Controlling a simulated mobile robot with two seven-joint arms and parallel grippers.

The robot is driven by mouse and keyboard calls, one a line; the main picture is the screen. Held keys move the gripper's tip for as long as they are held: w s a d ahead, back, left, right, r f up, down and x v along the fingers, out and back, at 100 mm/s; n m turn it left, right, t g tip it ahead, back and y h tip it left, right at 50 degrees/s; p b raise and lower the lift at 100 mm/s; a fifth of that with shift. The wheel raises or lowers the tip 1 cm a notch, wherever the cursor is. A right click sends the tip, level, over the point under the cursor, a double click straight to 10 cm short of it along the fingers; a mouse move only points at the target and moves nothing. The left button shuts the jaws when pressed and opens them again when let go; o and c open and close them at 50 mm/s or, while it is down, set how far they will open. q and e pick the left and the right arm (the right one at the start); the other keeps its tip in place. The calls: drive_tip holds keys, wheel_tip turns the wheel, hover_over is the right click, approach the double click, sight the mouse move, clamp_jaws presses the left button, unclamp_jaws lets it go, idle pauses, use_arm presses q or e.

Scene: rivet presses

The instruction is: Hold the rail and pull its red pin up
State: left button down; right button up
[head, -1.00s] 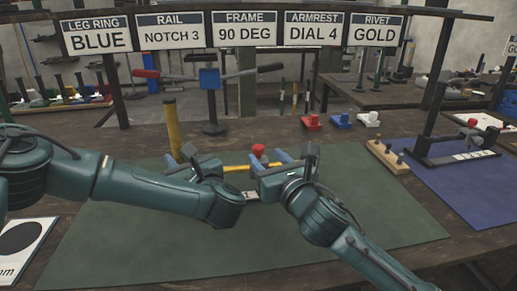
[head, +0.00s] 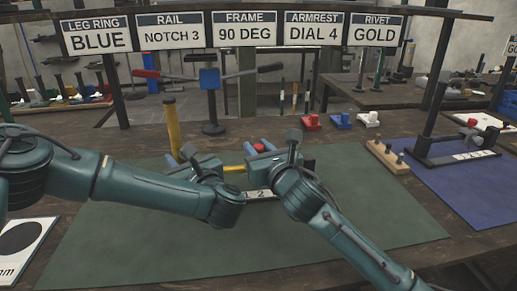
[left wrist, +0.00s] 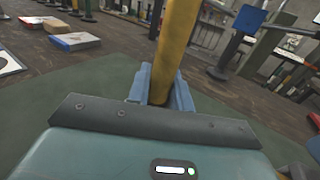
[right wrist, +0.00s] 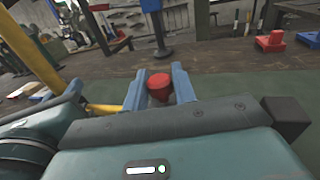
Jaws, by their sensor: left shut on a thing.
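The yellow rail stands as an upright post (head: 173,131) at the back left of the green mat. A yellow bar (head: 235,168) runs low to the right; whether it joins the post is hidden. My left gripper (head: 187,155) is shut on the post, which passes between its blue fingers in the left wrist view (left wrist: 170,65). The red pin (right wrist: 159,86) shows a round red head between the blue fingers of my right gripper (right wrist: 160,80). These fingers are open around the head, with narrow gaps at the sides. The pin's shaft is hidden.
A green mat (head: 150,240) lies under both arms. Behind it stands a blue and black post (head: 210,95) with a crossbar. Red, blue and white blocks (head: 341,121) sit at the back right. A wooden peg block (head: 388,157) and a blue mat (head: 460,185) lie right.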

clamp_jaws()
drive_tip(key=shift+r, duration=1.05)
drive_tip(key=shift+o, duration=2.4)
unclamp_jaws()
drive_tip(key=v, duration=1.2)
drive_tip(key=shift+f, duration=0.1)
